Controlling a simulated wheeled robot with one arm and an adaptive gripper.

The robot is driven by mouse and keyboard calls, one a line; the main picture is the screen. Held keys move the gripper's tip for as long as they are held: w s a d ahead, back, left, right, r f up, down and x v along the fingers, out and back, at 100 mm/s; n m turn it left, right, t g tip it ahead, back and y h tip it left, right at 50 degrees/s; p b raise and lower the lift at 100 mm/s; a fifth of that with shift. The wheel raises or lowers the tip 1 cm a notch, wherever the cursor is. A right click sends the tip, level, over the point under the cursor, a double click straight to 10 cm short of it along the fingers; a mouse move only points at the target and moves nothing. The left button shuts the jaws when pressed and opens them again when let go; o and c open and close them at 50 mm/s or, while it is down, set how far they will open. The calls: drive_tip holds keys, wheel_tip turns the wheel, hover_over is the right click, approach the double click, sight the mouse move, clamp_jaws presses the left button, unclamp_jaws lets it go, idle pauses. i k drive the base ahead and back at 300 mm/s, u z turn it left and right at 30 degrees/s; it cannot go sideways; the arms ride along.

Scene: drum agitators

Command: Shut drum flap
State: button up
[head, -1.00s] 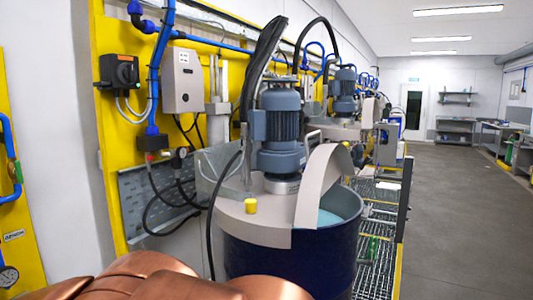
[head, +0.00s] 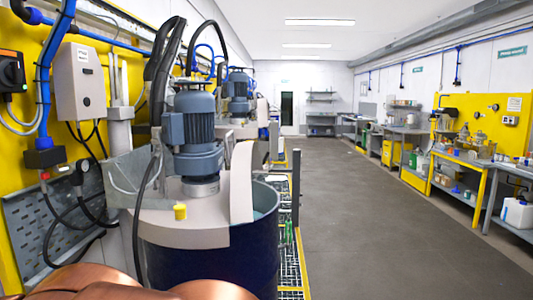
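The dark blue drum (head: 212,268) stands left of centre in the head view, with a beige lid (head: 198,226) over its near part. A blue-grey agitator motor (head: 194,130) sits on top of the lid. A small yellow cap (head: 180,211) is on the lid's front. Copper-coloured parts of my arm fill the bottom left edge. My gripper's fingers are not visible.
A yellow-edged grating (head: 291,265) runs along the drum's right side, with a dark post (head: 296,188) beside it. More agitators (head: 238,95) stand behind. The grey floor (head: 380,230) to the right is clear. Workbenches (head: 465,160) line the right wall.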

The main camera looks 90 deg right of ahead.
sight(245, 158)
drive_tip(key=z, duration=2.2)
drive_tip(key=i, duration=0.65)
drive_tip(key=z, duration=1)
drive_tip(key=k, duration=0.5)
drive_tip(key=u, duration=0.6)
drive_tip(key=i, duration=0.3)
drive_tip(key=u, duration=0.4)
